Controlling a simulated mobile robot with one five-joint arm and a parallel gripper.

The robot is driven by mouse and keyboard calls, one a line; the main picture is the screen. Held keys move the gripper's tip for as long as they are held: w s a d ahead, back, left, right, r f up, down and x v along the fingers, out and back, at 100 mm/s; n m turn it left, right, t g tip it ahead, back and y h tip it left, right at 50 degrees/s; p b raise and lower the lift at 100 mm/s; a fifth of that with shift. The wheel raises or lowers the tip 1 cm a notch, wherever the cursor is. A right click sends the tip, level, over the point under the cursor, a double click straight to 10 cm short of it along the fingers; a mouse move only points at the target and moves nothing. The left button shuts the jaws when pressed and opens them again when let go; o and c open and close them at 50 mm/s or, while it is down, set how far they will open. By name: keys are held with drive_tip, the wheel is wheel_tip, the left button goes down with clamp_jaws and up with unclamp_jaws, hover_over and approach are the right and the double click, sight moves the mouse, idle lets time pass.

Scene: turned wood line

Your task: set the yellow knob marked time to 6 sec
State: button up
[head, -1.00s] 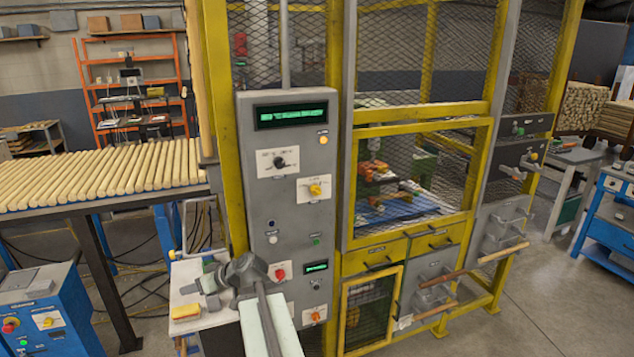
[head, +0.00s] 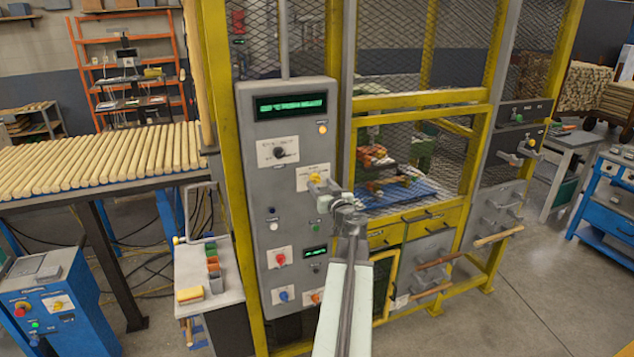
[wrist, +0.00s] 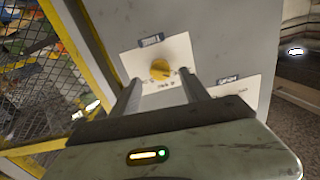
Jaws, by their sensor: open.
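A yellow knob (head: 315,178) sits on a white plate on the grey control panel, right of and below a dark knob. In the wrist view the yellow knob (wrist: 160,69) is just beyond and between my two fingertips. Its plate has a dark label above and scale print too small to read, so I cannot tell its setting. My gripper (wrist: 158,80) is open, with one finger on each side of the knob's line; contact is not clear. In the head view my gripper (head: 327,198) is just below the knob and covers the plate's lower edge.
The grey panel (head: 262,210) also holds a green display (head: 290,106), a red knob (head: 280,258), a blue knob (head: 284,296) and an orange knob (head: 315,298). A yellow mesh guard (head: 410,98) stands to the right. A blue machine (head: 55,325) at lower left carries another yellow knob (head: 58,304).

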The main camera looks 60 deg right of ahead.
sight(318, 181)
drive_tip(key=x, duration=0.3)
drive_tip(key=shift+w+d, duration=0.2)
drive_tip(key=shift+w, duration=0.05)
drive_tip(key=shift+a, duration=0.1)
clamp_jaws()
drive_tip(key=shift+m, duration=0.3)
drive_tip(key=m, duration=0.5)
drive_tip(key=shift+s, duration=0.1)
drive_tip(key=m, duration=0.6)
drive_tip(key=shift+f+m, duration=0.1)
drive_tip(key=shift+m, duration=0.3)
drive_tip(key=m, duration=0.6)
drive_tip(key=shift+d, duration=0.2)
drive_tip(key=shift+f+m, duration=0.1)
drive_tip(key=shift+m, duration=2.7)
